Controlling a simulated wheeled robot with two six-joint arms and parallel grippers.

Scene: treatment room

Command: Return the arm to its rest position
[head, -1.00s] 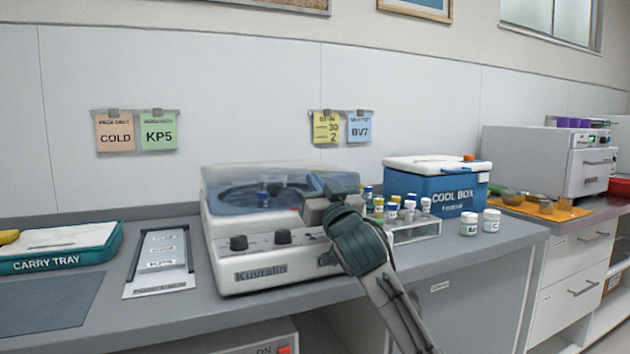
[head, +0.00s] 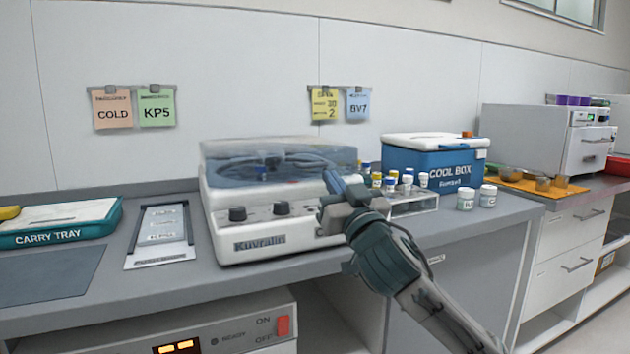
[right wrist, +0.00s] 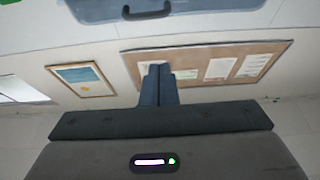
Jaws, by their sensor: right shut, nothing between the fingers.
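My right gripper (head: 332,182) is in front of the right side of the white centrifuge (head: 225,245) marked Kuvralin. Its blue fingers are together and empty, and they also show closed in the right wrist view (right wrist: 158,85). The arm comes in from the lower right and hides the centrifuge's right front corner. The centrifuge's clear lid (head: 280,150) stands over its bowl, with a small blue item inside. My left gripper is in neither view now.
A rack (head: 415,206) of capped vials, two white jars (head: 465,200) and a blue cool box (head: 430,168) stand right of the centrifuge. A machine with a red switch (head: 283,326) is below.

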